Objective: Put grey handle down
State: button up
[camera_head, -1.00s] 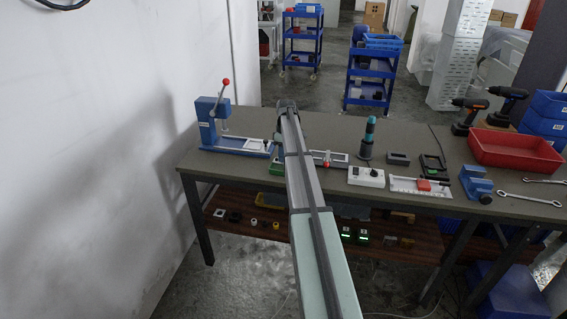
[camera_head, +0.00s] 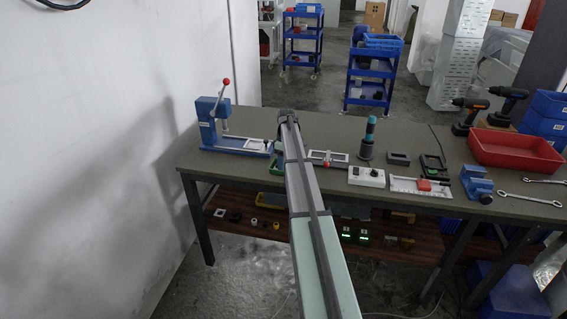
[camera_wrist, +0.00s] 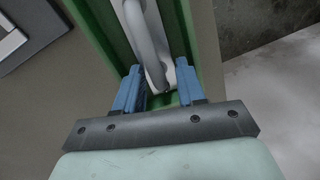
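In the wrist view, my gripper (camera_wrist: 159,65) has two blue fingers standing apart. A grey, rounded handle (camera_wrist: 143,35) runs down from the top of the picture, and its near end lies between the fingers. Gaps show on both sides of it, so the fingers do not appear to press on it. The handle lies over a pale strip inside a green tray or fixture (camera_wrist: 94,18). In the head view, a bit of green (camera_head: 276,167) shows beside my arm on the bench. My gripper and the handle are hidden behind my arm there.
On the bench (camera_head: 330,126), a blue press (camera_head: 212,122) with a red-knobbed lever stands left of my arm. To the right are a frame-like fixture (camera_head: 328,158), a teal-topped tool (camera_head: 368,138), a white box (camera_head: 366,176) and a red bin (camera_head: 515,150).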

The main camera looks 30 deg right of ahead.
jog(key=r, duration=0.8)
jog(key=d+r, duration=0.1)
jog(key=r, duration=0.3)
jog(key=shift+w+d+r, duration=0.1)
jog(key=shift+w, duration=0.25)
jog(key=s+a+f+m, duration=0.1)
jog(key=s+a+f, duration=0.4)
jog(key=a+f, duration=0.45)
jog(key=s+a+f+m, duration=0.2)
jog(key=s+a+f, duration=0.2)
jog(key=a+f, duration=0.55)
jog(key=s+a+f+m, duration=0.1)
jog(key=s+a+f, duration=0.2)
jog(key=s+a, duration=0.4)
jog(key=s+a+f+m+h, duration=0.1)
jog(key=s+a+f, duration=0.3)
jog(key=s+a, duration=0.4)
jog(key=s+a+f+m, duration=0.1)
jog(key=s+a+f, duration=0.2)
jog(key=s+a, duration=0.4)
jog(key=s+f+g, duration=0.2)
jog(key=s+f, duration=0.4)
jog(key=s, duration=0.3)
jog(key=s+f+g, duration=0.2)
jog(key=s+f, duration=0.5)
jog(key=s, duration=0.3)
jog(key=s+f+g, duration=0.2)
jog(key=s+f, duration=0.5)
jog(key=s, duration=0.3)
jog(key=shift+f, duration=0.15)
